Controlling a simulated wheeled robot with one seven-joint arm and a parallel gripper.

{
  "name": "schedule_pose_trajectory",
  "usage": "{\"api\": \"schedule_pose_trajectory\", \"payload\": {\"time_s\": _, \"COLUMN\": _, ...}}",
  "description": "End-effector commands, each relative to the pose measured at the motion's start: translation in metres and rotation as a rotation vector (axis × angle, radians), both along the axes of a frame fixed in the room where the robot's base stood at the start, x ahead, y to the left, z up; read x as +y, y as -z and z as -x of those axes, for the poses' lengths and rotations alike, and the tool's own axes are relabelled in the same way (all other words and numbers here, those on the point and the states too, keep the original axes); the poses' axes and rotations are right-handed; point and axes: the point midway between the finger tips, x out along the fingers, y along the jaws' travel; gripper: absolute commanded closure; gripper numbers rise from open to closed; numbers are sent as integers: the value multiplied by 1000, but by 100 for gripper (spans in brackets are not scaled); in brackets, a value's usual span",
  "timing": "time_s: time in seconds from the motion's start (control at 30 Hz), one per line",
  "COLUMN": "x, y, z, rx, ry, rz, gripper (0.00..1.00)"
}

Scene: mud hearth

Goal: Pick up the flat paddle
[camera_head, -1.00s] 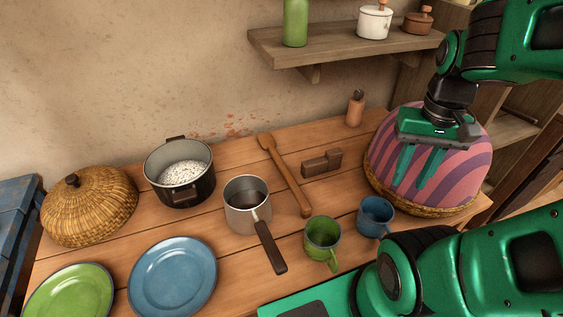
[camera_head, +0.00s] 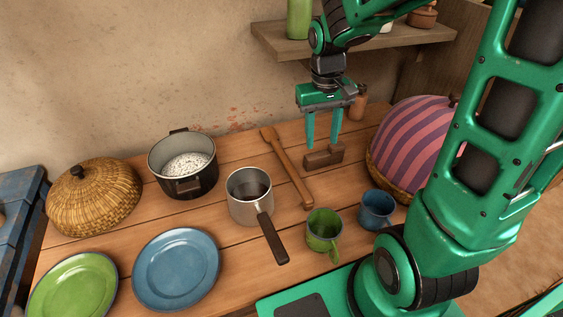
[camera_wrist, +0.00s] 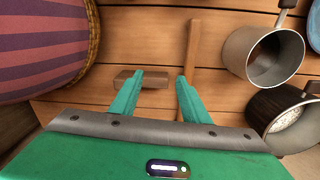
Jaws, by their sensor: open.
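The flat wooden paddle (camera_head: 287,170) lies on the table between the saucepan and a small brown block, its broad end toward the wall. My gripper (camera_head: 322,146) is open and empty, to the right of the paddle and above the block. In the wrist view, the paddle (camera_wrist: 193,48) runs up and down just beyond the right finger of my gripper (camera_wrist: 160,76), which hides part of it. The paddle is not between the fingers.
The brown block (camera_head: 323,158) is below the fingers. A steel saucepan (camera_head: 249,205), green mug (camera_head: 323,230) and blue mug (camera_head: 376,208) stand nearby. A striped dome cover (camera_head: 415,140) is at right, a black pot (camera_head: 183,175) at left. A shelf (camera_head: 365,48) hangs behind.

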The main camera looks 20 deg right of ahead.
Motion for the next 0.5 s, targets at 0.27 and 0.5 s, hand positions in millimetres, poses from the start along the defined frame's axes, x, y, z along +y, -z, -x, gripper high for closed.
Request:
{"api": "schedule_pose_trajectory", "payload": {"time_s": 0.27, "x": 55, "y": 25, "z": -37, "rx": 3, "ry": -107, "rz": -45, "gripper": 58}}
{"api": "schedule_pose_trajectory", "payload": {"time_s": 0.5, "x": 63, "y": 51, "z": -40, "rx": 6, "ry": -120, "rz": -53, "gripper": 58}}
